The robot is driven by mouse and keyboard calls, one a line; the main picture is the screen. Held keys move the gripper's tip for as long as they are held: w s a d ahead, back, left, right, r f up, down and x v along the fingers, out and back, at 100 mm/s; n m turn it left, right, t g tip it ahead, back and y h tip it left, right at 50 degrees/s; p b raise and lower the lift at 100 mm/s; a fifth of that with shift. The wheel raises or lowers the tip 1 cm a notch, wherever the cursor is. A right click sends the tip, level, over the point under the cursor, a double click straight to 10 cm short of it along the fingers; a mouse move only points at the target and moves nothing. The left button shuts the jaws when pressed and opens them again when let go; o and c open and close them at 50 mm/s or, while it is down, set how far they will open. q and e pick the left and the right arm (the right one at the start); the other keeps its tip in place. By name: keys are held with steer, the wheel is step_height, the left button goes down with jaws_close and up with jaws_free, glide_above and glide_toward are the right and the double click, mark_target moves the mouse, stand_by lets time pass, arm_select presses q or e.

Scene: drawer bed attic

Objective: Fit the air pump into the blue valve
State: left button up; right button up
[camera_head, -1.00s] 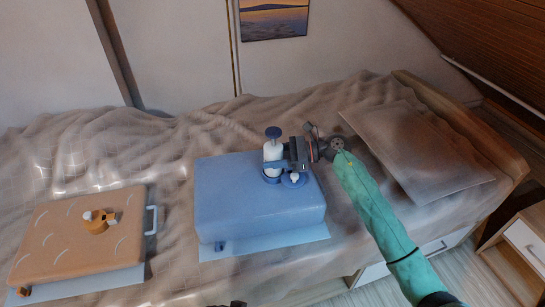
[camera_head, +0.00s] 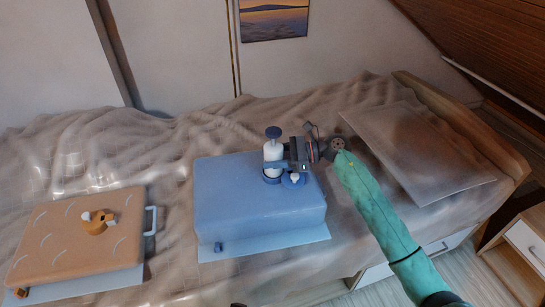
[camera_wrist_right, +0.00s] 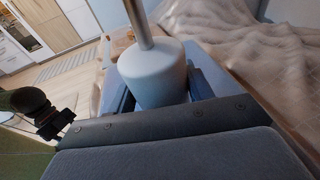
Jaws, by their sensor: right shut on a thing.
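The air pump (camera_head: 274,148) has a white body and a dark blue knob on a thin rod. It stands upright at the back right of the blue inflatable box. My right gripper (camera_head: 274,165) reaches in from the right and is shut on the pump's body. The pump's white body (camera_wrist_right: 154,75) also fills the middle of the right wrist view. The blue valve (camera_head: 271,180) shows as a blue ring directly under the pump. I cannot tell whether the pump is seated in it or just above. My left gripper is not in view.
The blue box (camera_head: 250,208) lies on a rumpled beige bed cover. A blue cap with a white plug (camera_head: 294,179) is beside the valve. An orange box (camera_head: 75,235) with an orange and white fitting lies at the left. A flat pillow (camera_head: 415,150) lies at the right.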

steer(key=shift+b, duration=0.75)
stand_by(0.9)
steer(key=shift+f+b, duration=0.95)
stand_by(0.3)
steer(key=o, duration=1.2)
steer(key=shift+o, duration=0.2)
steer(key=shift+d, duration=0.1)
steer(key=shift+d+r+b, duration=0.15)
steer(key=shift+d+r, duration=0.05)
steer(key=shift+d, duration=1.05)
steer(key=shift+d+r+b, duration=0.1)
steer(key=shift+d+r, duration=0.1)
steer(key=shift+d, duration=1.05)
steer(key=shift+d+r+b, duration=0.15)
steer(key=shift+d+r, duration=0.05)
steer(key=shift+d, duration=1.05)
